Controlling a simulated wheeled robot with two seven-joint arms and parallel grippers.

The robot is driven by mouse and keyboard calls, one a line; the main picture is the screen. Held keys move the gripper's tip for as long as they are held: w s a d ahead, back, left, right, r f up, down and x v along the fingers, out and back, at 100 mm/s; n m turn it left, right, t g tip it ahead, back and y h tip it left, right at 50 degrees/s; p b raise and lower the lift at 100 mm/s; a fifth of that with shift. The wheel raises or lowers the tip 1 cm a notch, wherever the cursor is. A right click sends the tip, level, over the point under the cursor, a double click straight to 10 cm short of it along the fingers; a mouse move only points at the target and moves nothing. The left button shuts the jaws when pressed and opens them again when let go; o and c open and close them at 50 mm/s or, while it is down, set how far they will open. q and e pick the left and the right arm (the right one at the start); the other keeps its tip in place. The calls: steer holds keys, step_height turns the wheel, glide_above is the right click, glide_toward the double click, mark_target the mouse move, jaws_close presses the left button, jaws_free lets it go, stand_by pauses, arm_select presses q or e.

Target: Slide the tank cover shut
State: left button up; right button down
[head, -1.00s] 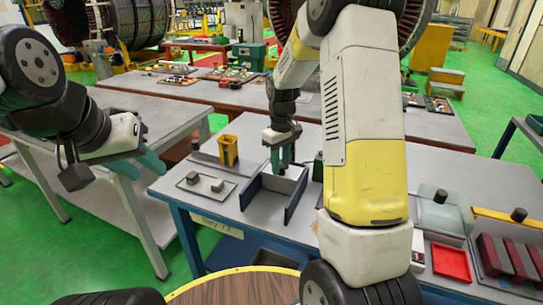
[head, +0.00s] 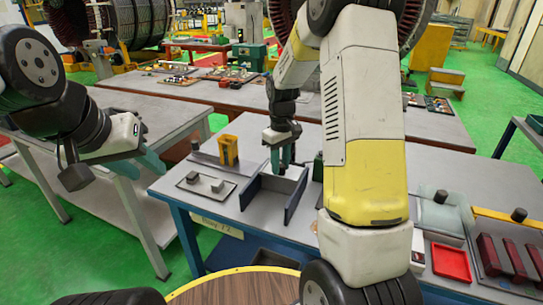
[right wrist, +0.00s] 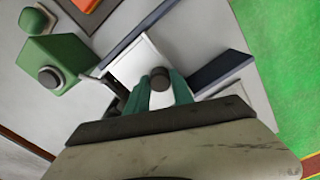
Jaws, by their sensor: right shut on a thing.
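My right gripper (head: 281,166) is at the open-topped tank with dark blue side walls (head: 295,203) on the near table. In the right wrist view its two teal fingers (right wrist: 163,92) are shut around a dark round knob (right wrist: 160,76). The knob stands on a white plate, which looks like the tank cover (right wrist: 135,62), between the two dark blue walls (right wrist: 222,72).
A yellow bracket (head: 229,151) and a flat tray with small grey blocks (head: 190,192) are left of the tank. A green box (right wrist: 60,65) with a dark knob is close by. A red tray (head: 451,263) lies further right. My right arm blocks the table's middle.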

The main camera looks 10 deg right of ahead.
steer(key=shift+w, duration=0.1)
steer(key=shift+w+d+r, duration=0.1)
steer(key=shift+w+d, duration=0.35)
steer(key=shift+w, duration=0.15)
steer(key=c, duration=1.1)
jaws_free()
step_height(320, 180, up, 8)
